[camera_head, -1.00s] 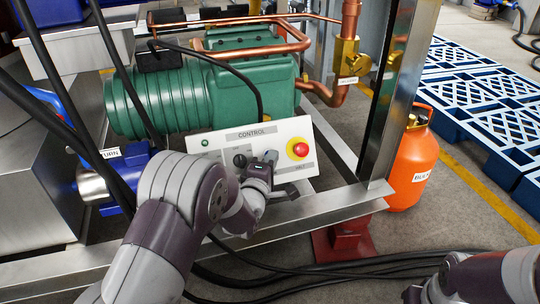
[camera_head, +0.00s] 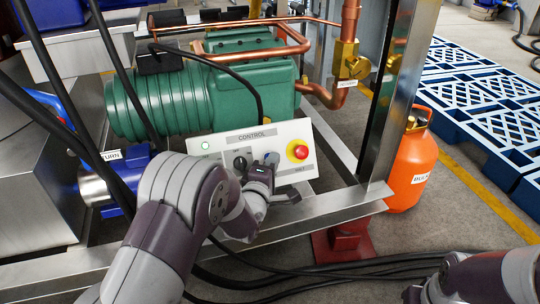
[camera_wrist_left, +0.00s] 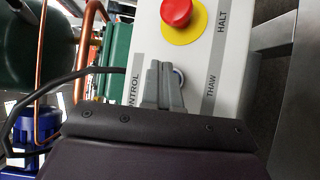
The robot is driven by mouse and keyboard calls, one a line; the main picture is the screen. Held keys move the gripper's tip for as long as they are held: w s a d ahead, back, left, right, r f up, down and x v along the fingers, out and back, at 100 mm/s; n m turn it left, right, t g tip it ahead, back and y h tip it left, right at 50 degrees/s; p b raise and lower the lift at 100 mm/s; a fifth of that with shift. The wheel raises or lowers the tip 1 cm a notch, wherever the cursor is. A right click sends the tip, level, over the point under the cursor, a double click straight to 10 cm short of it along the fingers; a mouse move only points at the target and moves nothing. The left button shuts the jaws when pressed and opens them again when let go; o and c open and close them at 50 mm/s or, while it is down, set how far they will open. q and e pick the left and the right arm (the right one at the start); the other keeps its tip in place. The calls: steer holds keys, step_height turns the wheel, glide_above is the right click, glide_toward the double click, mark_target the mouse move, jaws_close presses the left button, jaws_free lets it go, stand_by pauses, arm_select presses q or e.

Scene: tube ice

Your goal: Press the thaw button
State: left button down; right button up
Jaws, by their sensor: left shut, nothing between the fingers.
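The white control panel (camera_head: 226,148) stands in front of the green compressor. My left gripper (camera_head: 270,158) is shut and empty, at the panel between knob and HALT button. In the left wrist view my shut fingers (camera_wrist_left: 158,68) lie over the thaw button (camera_wrist_left: 179,77); only part of its ring shows beside the fingertips, near the THAW label (camera_wrist_left: 211,86). I cannot tell whether they touch it. My right gripper (camera_head: 411,294) shows only partly at the bottom right.
The green compressor (camera_head: 215,95) and copper pipes (camera_head: 272,43) are behind the panel. A steel frame post (camera_head: 390,95) and an orange gas bottle (camera_head: 411,170) stand to the right. Black cables (camera_head: 300,270) lie on the floor below.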

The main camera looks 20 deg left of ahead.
arm_select(q)
steer(key=shift+s+d+r+p, duration=0.65)
steer(key=shift+s+p, duration=0.1)
steer(key=shift+s, duration=0.15)
steer(key=shift+s+d+r+p, duration=0.6)
steer(key=shift+s+p, duration=0.15)
steer(key=shift+s, duration=0.1)
